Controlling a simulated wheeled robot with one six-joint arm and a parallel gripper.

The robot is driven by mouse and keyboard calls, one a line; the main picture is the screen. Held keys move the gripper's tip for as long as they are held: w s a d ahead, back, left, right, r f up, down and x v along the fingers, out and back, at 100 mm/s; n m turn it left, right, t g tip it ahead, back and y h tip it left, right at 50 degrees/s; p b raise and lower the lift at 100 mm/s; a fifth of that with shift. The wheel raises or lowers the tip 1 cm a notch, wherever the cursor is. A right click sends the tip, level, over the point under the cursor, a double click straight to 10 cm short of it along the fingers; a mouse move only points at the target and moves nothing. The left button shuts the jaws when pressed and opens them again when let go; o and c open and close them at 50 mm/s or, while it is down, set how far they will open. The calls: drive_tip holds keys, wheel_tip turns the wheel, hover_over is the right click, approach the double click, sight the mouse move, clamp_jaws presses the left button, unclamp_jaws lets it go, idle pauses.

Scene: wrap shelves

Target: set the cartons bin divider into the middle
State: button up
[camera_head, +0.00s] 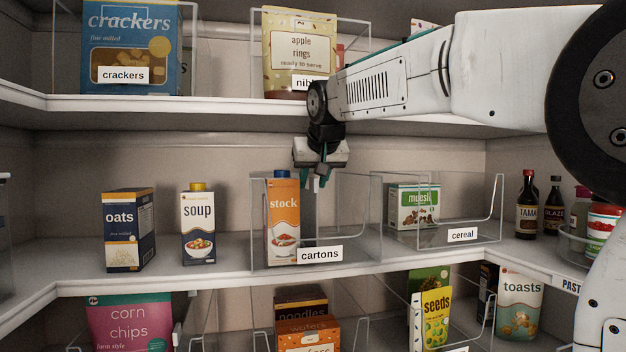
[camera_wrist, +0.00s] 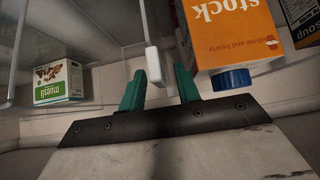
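The cartons bin (camera_head: 345,252) is a clear bin on the middle shelf with a "cartons" label on its front. An orange and white stock carton (camera_head: 283,220) stands upright in its left part; it also shows in the wrist view (camera_wrist: 228,35), upside down. The bin divider (camera_wrist: 154,65) shows in the wrist view as a clear panel with a pale tab, just right of the stock carton in the head view. My gripper (camera_head: 318,180) points down over the bin. Its teal fingers are open, one on each side of the tab, with gaps visible. Whether they touch it is unclear.
The cereal bin (camera_head: 455,237) with a muesli box (camera_head: 413,207) adjoins on the right. A soup carton (camera_head: 198,225) and an oats box (camera_head: 129,230) stand left. The upper shelf edge (camera_head: 220,112) is close above my gripper. The cartons bin's right part looks empty.

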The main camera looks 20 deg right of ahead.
drive_tip(key=v, duration=0.7)
drive_tip(key=shift+s+r, duration=0.25)
idle(0.3)
drive_tip(key=s+a+f+n+g+y, duration=0.1)
drive_tip(key=s+f+g, duration=0.6)
drive_tip(key=s+f, duration=2.7)
drive_tip(key=shift+s+a+n, duration=0.25)
drive_tip(key=shift+a+n, duration=0.15)
drive_tip(key=shift+a, duration=0.1)
